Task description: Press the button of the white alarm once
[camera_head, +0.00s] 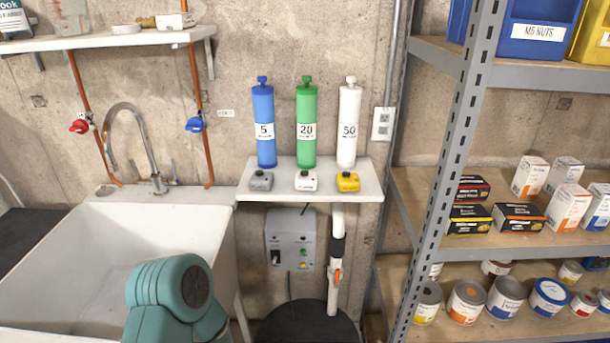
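A teal link of my arm shows at the bottom left, over the sink's edge, well below the shelf. Neither gripper is in view.
A blue cylinder (264,125), a green cylinder (306,122) and a white cylinder (348,122) stand behind the boxes. A grey control box (290,240) and white pipe (335,260) are below the shelf. A sink (60,262) is left, a metal rack (452,165) right.

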